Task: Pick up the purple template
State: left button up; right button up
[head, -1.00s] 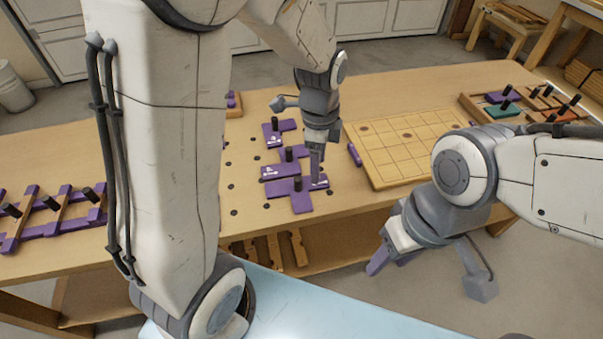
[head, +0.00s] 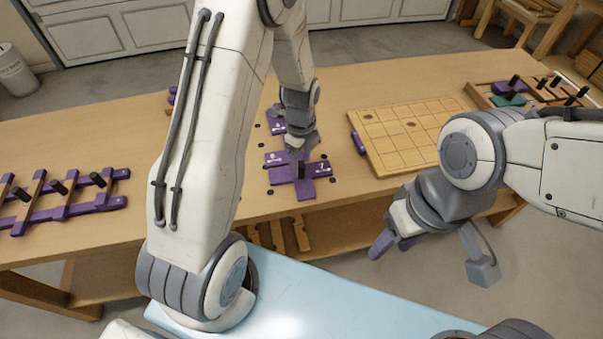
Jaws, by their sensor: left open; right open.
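Several purple templates with dark knobs lie in a column on the wooden bench, partly hidden by my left arm. The front one (head: 306,188) is cross-shaped, with its dark knob beneath my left gripper. Another purple template (head: 273,126) shows farther back, beside the gripper's left edge. My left gripper (head: 300,160) is open, pointing down over the front template's knob area. I cannot tell whether its fingers are around the knob. My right gripper (head: 390,247) is open and empty, in front of the bench's front edge and away from the templates.
A wooden grid board (head: 415,130) lies right of the templates, with a small purple piece (head: 358,143) at its left edge. A purple and wood rack (head: 70,200) with dark knobs is at the left. A tray (head: 480,98) holding knobbed pieces stands at the back right.

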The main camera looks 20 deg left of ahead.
pick_arm(q)
notch_tip(320, 180, down, 2)
jog(key=shift+c, duration=0.3)
grip_shut()
dwell(1.3)
